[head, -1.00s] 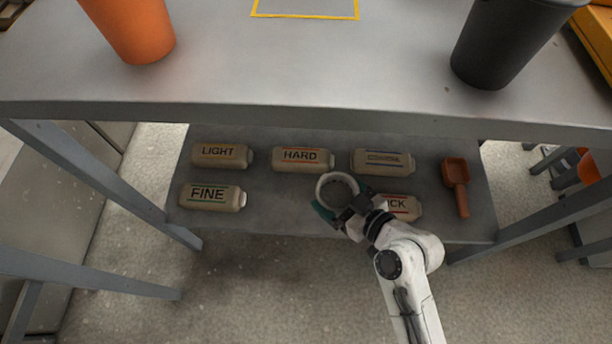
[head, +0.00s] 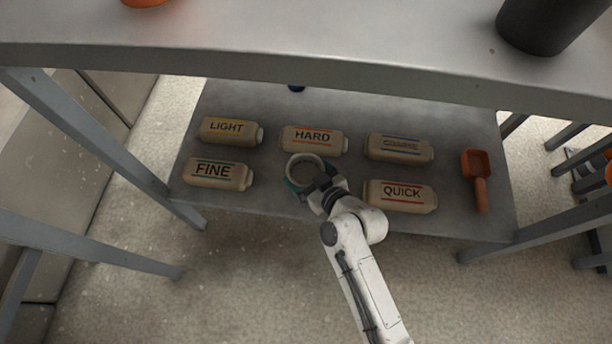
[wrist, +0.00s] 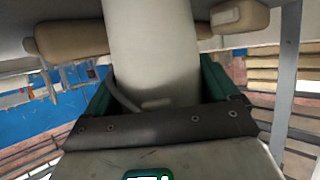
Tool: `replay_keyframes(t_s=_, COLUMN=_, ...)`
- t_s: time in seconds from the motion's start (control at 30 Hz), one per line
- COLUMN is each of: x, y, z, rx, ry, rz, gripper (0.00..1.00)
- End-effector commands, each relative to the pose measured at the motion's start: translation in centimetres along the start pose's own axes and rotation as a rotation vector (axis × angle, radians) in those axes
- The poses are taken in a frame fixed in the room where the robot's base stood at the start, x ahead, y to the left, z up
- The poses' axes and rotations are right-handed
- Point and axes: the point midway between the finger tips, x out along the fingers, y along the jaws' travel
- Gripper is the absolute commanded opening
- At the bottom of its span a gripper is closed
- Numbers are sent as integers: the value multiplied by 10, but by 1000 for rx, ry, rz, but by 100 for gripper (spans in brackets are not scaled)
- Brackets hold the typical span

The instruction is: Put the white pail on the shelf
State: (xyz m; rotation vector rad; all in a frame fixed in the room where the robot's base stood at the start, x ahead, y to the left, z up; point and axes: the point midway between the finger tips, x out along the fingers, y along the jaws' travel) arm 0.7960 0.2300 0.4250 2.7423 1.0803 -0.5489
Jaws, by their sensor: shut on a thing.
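The white pail (head: 306,169) is held in my gripper (head: 309,184), its round open rim facing up in the head view. In the wrist view the pail's pale wall (wrist: 155,50) stands between the two green-lined fingers (wrist: 157,88). The gripper is shut on it. The grey lower shelf (head: 335,108) lies under the bench. In the head view the pail appears over the shelf's front part, between the FINE bag and the QUICK bag. Whether its base touches the shelf is hidden.
On the shelf lie bags FINE (head: 217,173), LIGHT (head: 229,130), HARD (head: 312,140), a COARSE-looking one (head: 400,148) and QUICK (head: 400,194), plus an orange scoop (head: 478,180). The bench top (head: 300,50) overhangs the back, carrying a black bucket (head: 545,22). Legs stand both sides.

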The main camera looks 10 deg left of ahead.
Motion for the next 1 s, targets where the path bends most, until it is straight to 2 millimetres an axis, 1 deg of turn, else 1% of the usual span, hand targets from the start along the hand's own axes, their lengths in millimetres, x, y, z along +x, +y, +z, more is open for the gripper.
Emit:
replay_keyframes(t_s=0.03, x=4, y=0, z=7, rx=0, ry=3, rz=0, gripper=40)
replay_keyframes(t_s=0.07, x=5, y=0, z=8, rx=0, ry=3, rz=0, gripper=40)
replay_keyframes(t_s=0.3, x=4, y=0, z=8, rx=-1, ry=4, rz=1, gripper=40)
replay_keyframes(t_s=0.47, x=6, y=0, z=12, rx=-1, ry=4, rz=0, gripper=40)
replay_keyframes(t_s=0.5, x=5, y=0, z=12, rx=0, ry=1, rz=0, gripper=92)
replay_keyframes(t_s=0.6, x=5, y=0, z=12, rx=0, ry=1, rz=0, gripper=100)
replay_keyframes(t_s=0.8, x=5, y=0, z=11, rx=0, ry=1, rz=-1, gripper=100)
replay_keyframes(t_s=0.9, x=4, y=0, z=8, rx=0, ry=1, rz=-1, gripper=100)
replay_keyframes(t_s=0.93, x=2, y=0, z=8, rx=0, ry=1, rz=0, gripper=100)
replay_keyframes(t_s=1.0, x=-8, y=0, z=8, rx=0, ry=1, rz=1, gripper=100)
